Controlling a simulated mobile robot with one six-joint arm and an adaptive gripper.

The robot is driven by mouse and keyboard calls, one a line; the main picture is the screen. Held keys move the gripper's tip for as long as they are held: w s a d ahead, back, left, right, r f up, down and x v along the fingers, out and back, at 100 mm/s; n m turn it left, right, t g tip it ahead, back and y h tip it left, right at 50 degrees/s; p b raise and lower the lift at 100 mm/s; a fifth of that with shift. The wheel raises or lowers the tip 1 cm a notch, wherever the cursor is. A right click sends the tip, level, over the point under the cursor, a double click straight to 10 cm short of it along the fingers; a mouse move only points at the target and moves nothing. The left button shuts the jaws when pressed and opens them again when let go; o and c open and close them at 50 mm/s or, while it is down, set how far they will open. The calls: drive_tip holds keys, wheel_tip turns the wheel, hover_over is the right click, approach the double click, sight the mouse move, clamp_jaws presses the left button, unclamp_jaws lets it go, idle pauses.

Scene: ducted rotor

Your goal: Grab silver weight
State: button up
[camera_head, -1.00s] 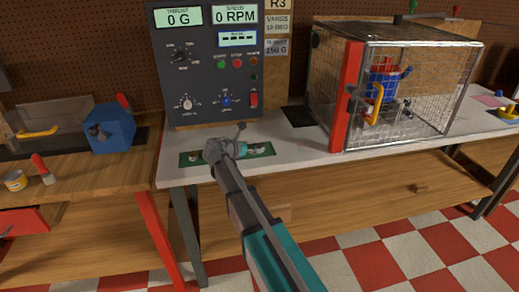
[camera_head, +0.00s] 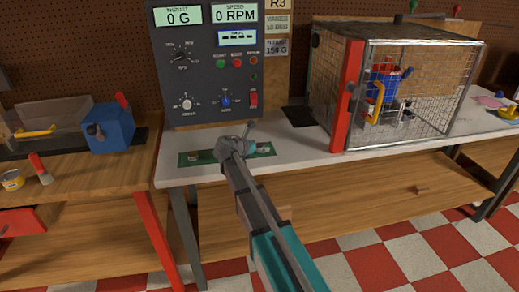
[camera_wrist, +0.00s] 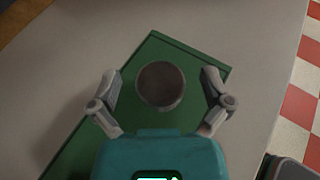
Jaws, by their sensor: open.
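A green tray (camera_head: 223,154) lies on the pale bench top below the control panel. A small silvery weight (camera_head: 193,157) stands at its left end, and another small silvery piece (camera_head: 264,150) shows near its right end. My gripper (camera_head: 240,143) is over the tray between them and hides its middle. In the wrist view, my gripper (camera_wrist: 161,88) is open, with its fingers apart on either side of a round grey-brown weight (camera_wrist: 161,85) on the green tray (camera_wrist: 72,150). The fingers do not appear to touch it. I cannot tell which weight this is.
A dark control panel (camera_head: 208,80) stands behind the tray. A mesh cage (camera_head: 420,95) with a red post holds a red and blue rotor unit to the right. A blue box (camera_head: 110,130) sits on the left wooden bench. The bench's front edge is close to the tray.

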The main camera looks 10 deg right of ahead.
sight(260, 145)
clamp_jaws()
idle(0.6)
drive_tip(key=shift+r, duration=0.15)
wheel_tip(260, 145, up, 3)
drive_tip(key=p, duration=0.3)
drive_tip(key=s+r+p, duration=0.9)
drive_tip(key=s+p, duration=0.1)
drive_tip(key=s, duration=0.4)
drive_tip(key=shift+a+r, duration=0.3)
drive_tip(key=shift+r, duration=0.05)
